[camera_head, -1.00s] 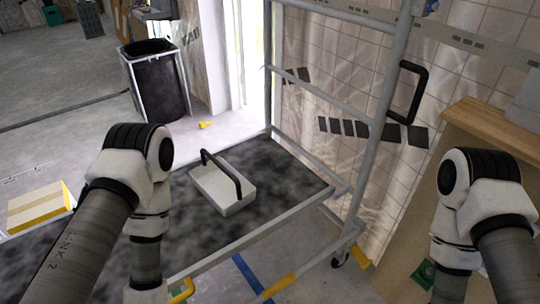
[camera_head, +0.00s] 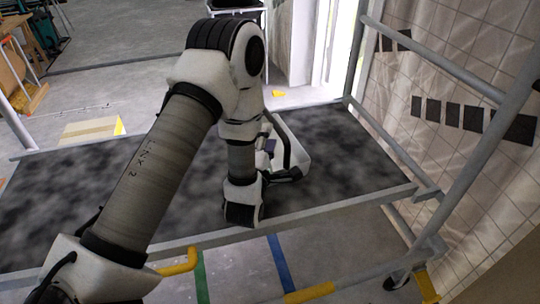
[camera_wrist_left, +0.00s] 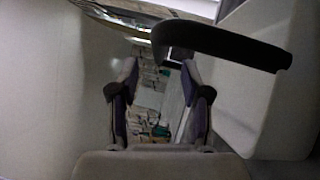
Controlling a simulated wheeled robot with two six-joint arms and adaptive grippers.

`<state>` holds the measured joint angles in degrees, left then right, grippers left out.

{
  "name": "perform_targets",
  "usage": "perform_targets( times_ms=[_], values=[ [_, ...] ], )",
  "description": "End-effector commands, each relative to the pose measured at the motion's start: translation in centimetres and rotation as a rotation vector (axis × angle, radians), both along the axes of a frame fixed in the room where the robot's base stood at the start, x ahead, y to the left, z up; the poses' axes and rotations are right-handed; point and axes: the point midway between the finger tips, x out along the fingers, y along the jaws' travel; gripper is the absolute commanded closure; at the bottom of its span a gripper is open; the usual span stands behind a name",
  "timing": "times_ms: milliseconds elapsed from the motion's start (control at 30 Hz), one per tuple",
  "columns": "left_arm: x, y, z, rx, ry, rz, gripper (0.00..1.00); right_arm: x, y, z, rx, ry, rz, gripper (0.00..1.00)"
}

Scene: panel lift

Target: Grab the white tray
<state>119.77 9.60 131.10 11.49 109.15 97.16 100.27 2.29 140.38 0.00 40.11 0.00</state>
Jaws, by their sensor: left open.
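The white tray (camera_head: 296,152) lies on the dark speckled deck of the cart in the head view, partly hidden behind my left arm. Its black handle (camera_head: 285,143) arches above it. My left gripper (camera_head: 268,146) is beside the handle, mostly hidden by my own wrist. In the left wrist view, the open left gripper (camera_wrist_left: 160,68) has nothing visible held between its fingers. The black handle (camera_wrist_left: 225,43) crosses just beyond and to the right of the fingertips. A white tray wall (camera_wrist_left: 268,85) fills the right side. My right gripper is in neither view.
The cart deck (camera_head: 350,170) is clear right of the tray. Grey cart rails (camera_head: 470,150) rise at the right. A yellow-and-white box (camera_head: 90,130) shows beyond the deck's far left edge. A tiled wall stands behind the rails.

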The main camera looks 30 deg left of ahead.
Motion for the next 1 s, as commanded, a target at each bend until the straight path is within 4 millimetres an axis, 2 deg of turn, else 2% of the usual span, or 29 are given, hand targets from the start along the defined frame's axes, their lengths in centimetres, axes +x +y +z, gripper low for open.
perform_targets(
  times_ms=[367, 600, 667, 733, 767, 1000],
  values=[
    [5.4, 2.3, 0.9, 0.002, 0.003, -0.001, 0.53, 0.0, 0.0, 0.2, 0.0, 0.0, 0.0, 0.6],
    [5.9, 2.4, 0.8, 0.002, 0.007, -0.002, 0.53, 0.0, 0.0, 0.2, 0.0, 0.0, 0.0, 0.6],
    [5.8, 2.4, 0.8, 0.002, 0.007, -0.002, 0.7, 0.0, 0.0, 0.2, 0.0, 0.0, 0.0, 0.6],
    [5.8, 2.4, 0.8, 0.003, 0.007, -0.002, 0.95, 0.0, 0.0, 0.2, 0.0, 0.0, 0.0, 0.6],
    [5.8, 2.4, 0.8, 0.003, 0.007, -0.002, 1.0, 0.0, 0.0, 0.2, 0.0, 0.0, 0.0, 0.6],
    [5.8, 2.4, 0.9, 0.004, 0.005, -0.002, 1.0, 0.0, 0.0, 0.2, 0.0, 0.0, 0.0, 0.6]
  ],
)
